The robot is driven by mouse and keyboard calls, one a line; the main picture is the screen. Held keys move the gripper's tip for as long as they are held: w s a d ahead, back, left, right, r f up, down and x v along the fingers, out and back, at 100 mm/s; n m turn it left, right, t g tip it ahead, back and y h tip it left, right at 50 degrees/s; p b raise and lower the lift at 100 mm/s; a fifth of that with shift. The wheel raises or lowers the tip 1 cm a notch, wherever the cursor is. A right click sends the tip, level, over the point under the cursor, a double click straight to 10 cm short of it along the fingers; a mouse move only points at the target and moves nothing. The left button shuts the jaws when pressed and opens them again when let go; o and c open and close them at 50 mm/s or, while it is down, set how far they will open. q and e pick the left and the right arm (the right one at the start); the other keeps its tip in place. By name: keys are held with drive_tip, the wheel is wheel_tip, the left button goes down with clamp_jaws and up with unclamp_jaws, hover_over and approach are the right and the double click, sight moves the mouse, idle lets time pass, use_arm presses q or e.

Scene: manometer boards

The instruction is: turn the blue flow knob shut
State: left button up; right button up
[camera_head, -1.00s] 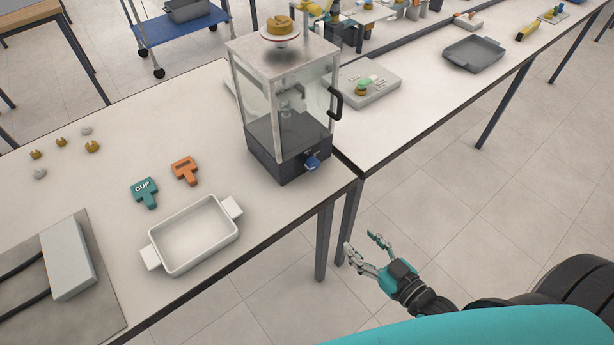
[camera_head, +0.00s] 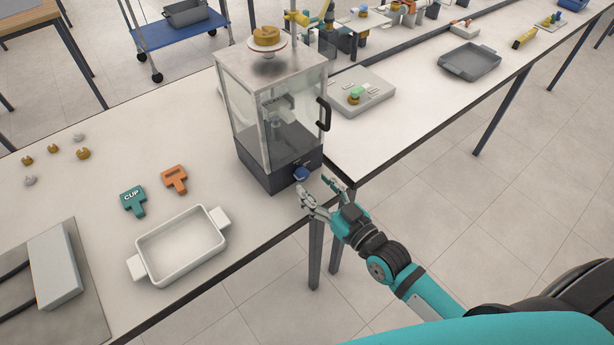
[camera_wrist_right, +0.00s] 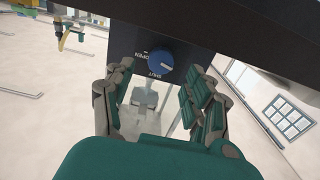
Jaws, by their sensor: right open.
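The blue flow knob (camera_head: 301,173) sits on the front of the dark base (camera_head: 270,170) of a glass-sided cabinet (camera_head: 272,110). In the right wrist view the knob (camera_wrist_right: 160,64) shows round and blue, with "OPEN" and "SHUT" lettered on the panel beside it. My right gripper (camera_head: 318,189) is open and empty, just in front of the knob and apart from it. In the right wrist view its fingers (camera_wrist_right: 158,98) stand to either side, with the knob beyond the gap between them. My left gripper is not in view.
A white tray (camera_head: 140,270) and teal and orange tags (camera_head: 133,201) (camera_head: 174,179) lie on the table left of the cabinet. A black handle (camera_head: 324,114) juts from the cabinet's right side. A grey panel (camera_head: 385,94) lies behind right. Open floor lies in front of the table.

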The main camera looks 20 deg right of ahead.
sight(304, 177)
drive_tip(key=shift+x, duration=1.85)
clamp_jaws()
